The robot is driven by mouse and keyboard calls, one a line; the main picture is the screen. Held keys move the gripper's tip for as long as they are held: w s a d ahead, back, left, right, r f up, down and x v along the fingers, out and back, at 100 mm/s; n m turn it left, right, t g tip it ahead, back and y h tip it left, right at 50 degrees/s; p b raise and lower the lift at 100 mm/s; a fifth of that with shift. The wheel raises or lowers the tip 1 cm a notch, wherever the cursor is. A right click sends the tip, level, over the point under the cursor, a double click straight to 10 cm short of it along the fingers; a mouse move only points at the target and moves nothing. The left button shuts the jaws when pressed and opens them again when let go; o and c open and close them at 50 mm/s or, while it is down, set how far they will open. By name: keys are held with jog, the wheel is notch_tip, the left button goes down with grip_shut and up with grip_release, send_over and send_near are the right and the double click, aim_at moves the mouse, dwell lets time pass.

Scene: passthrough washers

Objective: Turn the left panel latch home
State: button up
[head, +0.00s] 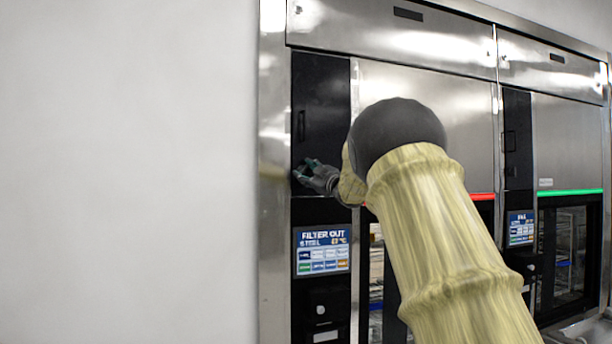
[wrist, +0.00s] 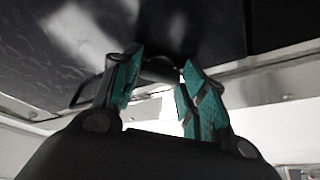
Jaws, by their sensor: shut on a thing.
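The left black panel (head: 321,95) is the tall dark strip on the left machine, and it appears shut. My gripper (head: 304,171) is at the lower left part of this panel. In the wrist view my gripper (wrist: 161,74) has its teal-padded fingers on either side of a small dark rounded latch (wrist: 160,66) and is shut on it. The latch is mostly hidden by the fingers in the head view, so its angle cannot be told. A recessed handle (head: 301,125) is on the panel above my gripper; its frame also shows left of the fingers in the wrist view.
A display (head: 322,251) reading "FILTER OUT" sits below the panel. A red light strip (head: 482,197) marks the left machine and a green strip (head: 569,192) the right one. A bare wall (head: 130,170) is to the left. My arm covers much of the left machine's door.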

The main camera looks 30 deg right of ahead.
jog(key=n, duration=0.2)
jog(key=n+g+y, duration=0.1)
jog(key=n, duration=0.2)
jog(key=shift+d+r+g+y+p, duration=0.1)
jog(key=shift+r+g+y+p, duration=0.05)
jog(key=shift+g+y+p, duration=0.15)
jog(key=shift+r+n+g+p, duration=0.1)
jog(key=shift+n+g+p, duration=0.55)
jog(key=shift+n, duration=1.85)
jog(key=shift+g+b, duration=0.25)
jog(key=shift+b, duration=0.05)
jog(key=o, duration=1)
jog(key=shift+s+d, duration=0.1)
jog(key=shift+s, duration=0.1)
jog(key=s, duration=0.3)
jog(key=s+d, duration=0.1)
jog(key=s, duration=0.3)
jog(key=s+d, duration=0.1)
jog(key=s, duration=0.3)
jog(key=shift+s, duration=0.25)
